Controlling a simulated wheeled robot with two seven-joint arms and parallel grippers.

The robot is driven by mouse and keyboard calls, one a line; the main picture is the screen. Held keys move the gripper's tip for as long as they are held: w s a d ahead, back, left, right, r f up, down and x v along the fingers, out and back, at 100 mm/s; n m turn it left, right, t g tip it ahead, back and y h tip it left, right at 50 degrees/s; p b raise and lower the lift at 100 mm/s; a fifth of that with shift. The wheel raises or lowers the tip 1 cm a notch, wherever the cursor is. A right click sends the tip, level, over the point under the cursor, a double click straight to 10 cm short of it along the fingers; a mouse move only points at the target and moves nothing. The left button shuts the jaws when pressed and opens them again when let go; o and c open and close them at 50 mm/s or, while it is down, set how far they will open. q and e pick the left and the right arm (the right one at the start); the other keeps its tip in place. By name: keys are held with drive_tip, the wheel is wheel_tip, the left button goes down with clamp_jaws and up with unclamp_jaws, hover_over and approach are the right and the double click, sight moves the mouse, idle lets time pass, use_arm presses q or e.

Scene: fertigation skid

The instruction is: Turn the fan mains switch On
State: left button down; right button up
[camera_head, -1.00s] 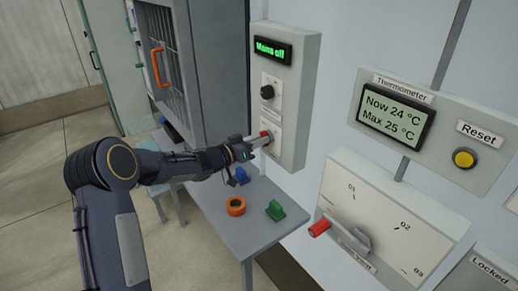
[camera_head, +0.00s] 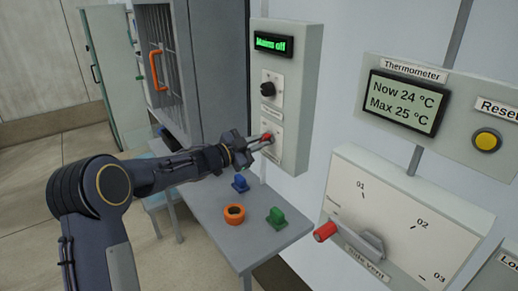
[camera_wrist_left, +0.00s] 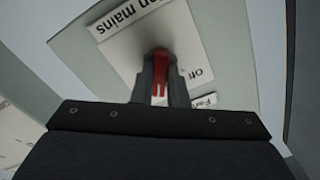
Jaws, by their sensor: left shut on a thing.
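The fan mains switch has a red handle (camera_head: 267,138) on a pale plate low on the grey control box (camera_head: 287,110). The box's display (camera_head: 273,44) reads "Mains off" in green. My left gripper (camera_head: 264,141) is at the switch, shut on the red handle. In the left wrist view the handle (camera_wrist_left: 160,75) sits between the two fingers of my left gripper (camera_wrist_left: 160,88). The plate (camera_wrist_left: 190,30) there shows "fan mains" in part and "Off" beside the handle. My right gripper is not in view.
A black knob (camera_head: 267,89) is above the switch. A table (camera_head: 205,212) below holds an orange ring (camera_head: 234,214), a green piece (camera_head: 276,217) and a blue piece (camera_head: 240,183). A side vent lever (camera_head: 365,247) with a red tip stands out at right.

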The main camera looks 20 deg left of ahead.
use_arm(q)
drive_tip(key=shift+m+b, duration=0.65)
drive_tip(key=shift+m, duration=0.45)
drive_tip(key=c, duration=1.4)
unclamp_jaws()
drive_tip(key=shift+c, duration=0.2)
drive_tip(key=b+v, duration=0.1)
drive_tip(key=v, duration=0.6)
drive_tip(key=shift+s+a, duration=0.25)
drive_tip(key=shift+s, duration=0.1)
